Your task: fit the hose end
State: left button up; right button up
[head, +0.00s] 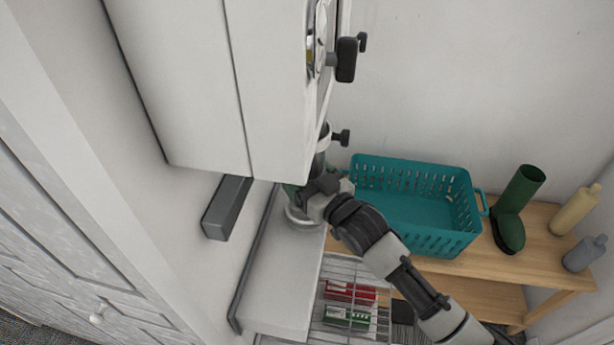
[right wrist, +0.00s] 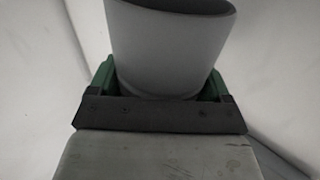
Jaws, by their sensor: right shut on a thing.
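The hose end appears to be the pale grey round tube (right wrist: 170,50) in the right wrist view, with a dark opening at its top. My right gripper (right wrist: 160,88) is shut on it, its green fingers on either side. In the head view my right gripper (head: 306,190) is beside the lower edge of the white cabinet (head: 200,80), partly hidden by its own wrist. I cannot tell which part the hose end fits. My left gripper is not in view.
A teal basket (head: 420,205), a green boot (head: 518,205) and two bottles (head: 577,208) stand on a wooden shelf (head: 480,262) at right. A wire rack (head: 338,272) holds red and green boxes. A grey block (head: 227,207) sits under the cabinet, close left of my gripper.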

jog(key=shift+p, duration=0.4)
dwell(0.7)
jog(key=shift+f+b, duration=1.8)
jog(key=shift+f, duration=0.85)
jog(key=o, duration=0.9)
jog(key=shift+s+d+f, duration=0.15)
jog(key=shift+s+d, duration=0.15)
jog(key=shift+s, duration=0.1)
jog(key=b+v, duration=0.2)
jog(key=v, duration=0.8)
